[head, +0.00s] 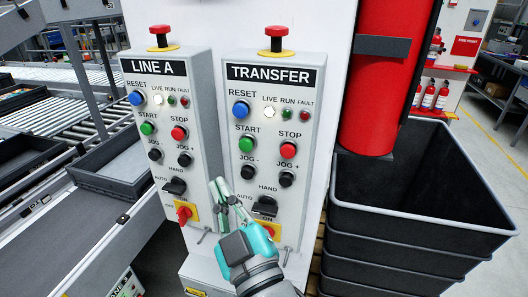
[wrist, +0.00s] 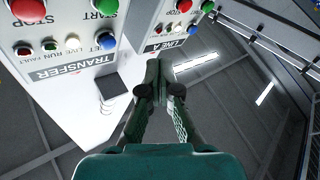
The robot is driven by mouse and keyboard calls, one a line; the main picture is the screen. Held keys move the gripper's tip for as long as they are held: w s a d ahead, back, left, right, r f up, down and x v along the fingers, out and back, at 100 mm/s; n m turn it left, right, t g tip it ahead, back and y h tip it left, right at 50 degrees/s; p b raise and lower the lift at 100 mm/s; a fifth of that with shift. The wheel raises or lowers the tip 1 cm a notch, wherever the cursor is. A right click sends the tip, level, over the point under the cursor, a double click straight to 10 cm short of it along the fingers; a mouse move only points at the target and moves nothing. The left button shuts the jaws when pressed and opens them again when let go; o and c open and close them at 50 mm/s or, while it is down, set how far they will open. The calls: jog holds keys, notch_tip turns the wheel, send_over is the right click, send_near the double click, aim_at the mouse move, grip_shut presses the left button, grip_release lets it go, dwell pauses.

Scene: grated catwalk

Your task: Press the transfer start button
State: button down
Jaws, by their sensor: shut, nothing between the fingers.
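The TRANSFER panel (head: 272,78) is a light grey box on a white post, right of a similar LINE A panel (head: 151,66). Its green START button (head: 246,144) sits below the blue RESET button (head: 241,108) and left of the red STOP button (head: 288,150). My gripper (head: 218,184) is shut and empty, in front of the lower gap between the two panels, below and left of START. In the wrist view, which shows the panels upside down, the START button (wrist: 105,7) is at the top left, apart from my fingertips (wrist: 153,75).
Red emergency buttons top LINE A (head: 159,38) and TRANSFER (head: 276,40). Black JOG buttons and a HAND/AUTO selector (head: 264,205) lie below START. The TRANSFER LIVE lamp (head: 269,112) is lit white. Black stacked bins (head: 420,190) stand right, a roller conveyor (head: 60,125) left.

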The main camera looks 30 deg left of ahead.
aim_at(240, 143)
jog(key=shift+s+r, duration=0.2)
jog(key=shift+r, duration=0.4)
jog(key=shift+w, duration=0.1)
jog(key=w+a, duration=0.2)
jog(key=w, duration=0.6)
jog(key=shift+w, duration=0.2)
dwell(1.3)
jog(key=shift+w, duration=0.4)
jog(key=shift+w+a, duration=0.25)
jog(key=shift+w, duration=0.5)
dwell(1.1)
dwell(0.3)
jog(key=shift+s+d, duration=0.15)
jog(key=shift+s, duration=0.45)
jog(key=shift+s+d, duration=0.15)
jog(key=shift+s, duration=0.45)
